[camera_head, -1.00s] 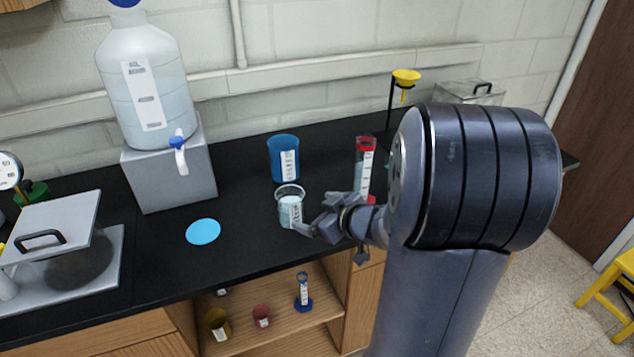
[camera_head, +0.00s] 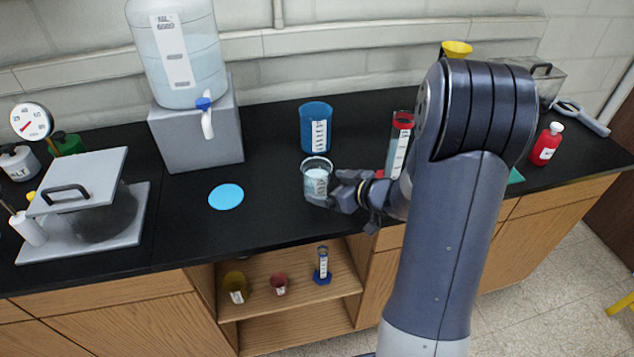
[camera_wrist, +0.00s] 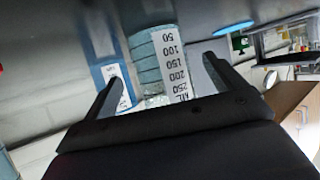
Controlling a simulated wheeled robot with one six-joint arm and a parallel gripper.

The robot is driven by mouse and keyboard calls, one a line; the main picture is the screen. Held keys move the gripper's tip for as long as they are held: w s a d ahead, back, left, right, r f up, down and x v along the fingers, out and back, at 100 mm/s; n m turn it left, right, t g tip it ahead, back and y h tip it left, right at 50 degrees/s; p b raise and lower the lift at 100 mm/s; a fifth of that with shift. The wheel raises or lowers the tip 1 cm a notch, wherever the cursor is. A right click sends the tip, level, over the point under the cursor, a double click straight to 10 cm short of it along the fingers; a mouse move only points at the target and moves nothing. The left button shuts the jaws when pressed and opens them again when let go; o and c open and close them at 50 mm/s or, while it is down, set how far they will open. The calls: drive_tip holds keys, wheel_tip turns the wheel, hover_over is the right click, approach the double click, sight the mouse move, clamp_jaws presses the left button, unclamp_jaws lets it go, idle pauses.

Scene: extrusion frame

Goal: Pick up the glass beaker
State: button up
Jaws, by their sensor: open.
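The glass beaker (camera_head: 316,179) stands upright on the black counter, with a white scale label and pale liquid. My gripper (camera_head: 331,189) is at its right side, low near the counter. In the wrist view the beaker (camera_wrist: 147,65) shows upside down, its label numbers readable, between the two spread fingers of my gripper (camera_wrist: 162,68). The fingers are open, one on each side of it. Whether either finger touches the glass I cannot tell. The arm hides part of the counter to the right.
A blue beaker (camera_head: 316,124) stands just behind the glass beaker. A red-topped cylinder (camera_head: 399,143) is to the right, partly behind my arm. A light-blue disc (camera_head: 226,196) lies to the left. A water jug on a grey block (camera_head: 197,139) stands further left.

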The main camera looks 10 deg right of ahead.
drive_tip(key=shift+x, duration=1.35)
drive_tip(key=shift+c, duration=0.3)
drive_tip(key=c, duration=1.1)
